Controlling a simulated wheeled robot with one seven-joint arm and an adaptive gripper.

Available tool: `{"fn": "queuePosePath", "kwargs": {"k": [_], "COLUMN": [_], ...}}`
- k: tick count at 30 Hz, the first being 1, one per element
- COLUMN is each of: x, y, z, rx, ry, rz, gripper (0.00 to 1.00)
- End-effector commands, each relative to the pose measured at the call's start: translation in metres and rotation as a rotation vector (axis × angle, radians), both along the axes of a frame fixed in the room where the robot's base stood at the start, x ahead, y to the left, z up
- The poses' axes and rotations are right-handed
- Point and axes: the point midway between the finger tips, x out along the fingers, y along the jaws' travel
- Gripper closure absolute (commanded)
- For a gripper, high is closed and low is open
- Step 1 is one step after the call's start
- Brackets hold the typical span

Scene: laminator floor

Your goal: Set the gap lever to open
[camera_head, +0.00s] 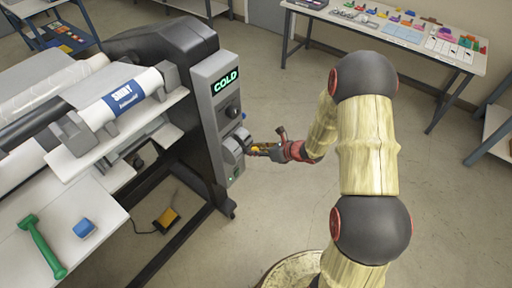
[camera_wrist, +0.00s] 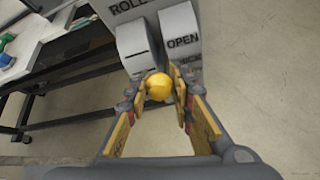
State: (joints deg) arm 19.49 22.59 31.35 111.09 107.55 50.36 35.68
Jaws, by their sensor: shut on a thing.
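The gap lever ends in a round yellow knob (camera_wrist: 159,87), seen between my fingertips in the wrist view. My gripper (camera_wrist: 160,98) is shut on this knob, one finger on each side. In the head view my gripper (camera_head: 262,149) is at the front of the grey control panel (camera_head: 214,84), and the knob is mostly hidden by the fingers. The lever housing (camera_wrist: 137,44) has a slot beside a plate marked OPEN (camera_wrist: 182,42); part of another word shows below it. The lever's shaft and its exact position are hidden.
The laminator (camera_head: 160,45) stands at left, its display reading COLD. A white roll marked SHINY (camera_head: 125,94), a green tool (camera_head: 42,248) and a blue block (camera_head: 84,228) lie at left. A yellow pedal (camera_head: 166,219) is on the floor. A table (camera_head: 460,57) stands at back right.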

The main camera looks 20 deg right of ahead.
Motion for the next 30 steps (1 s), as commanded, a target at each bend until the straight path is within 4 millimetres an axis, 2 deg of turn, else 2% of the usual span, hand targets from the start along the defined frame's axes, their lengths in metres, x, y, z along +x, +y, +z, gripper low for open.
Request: {"fn": "queuePosePath", "kwargs": {"k": [1, 9, 30], "x": [0.004, 0.012, 0.020], "y": [0.002, 0.007, 0.012], "z": [0.014, 0.027, 0.036], "rx": [-0.019, -0.107, -0.098], "ry": [0.019, 0.137, 0.129], "rz": [0.002, 0.002, -0.001], "gripper": [1.00, 1.00, 1.00]}}
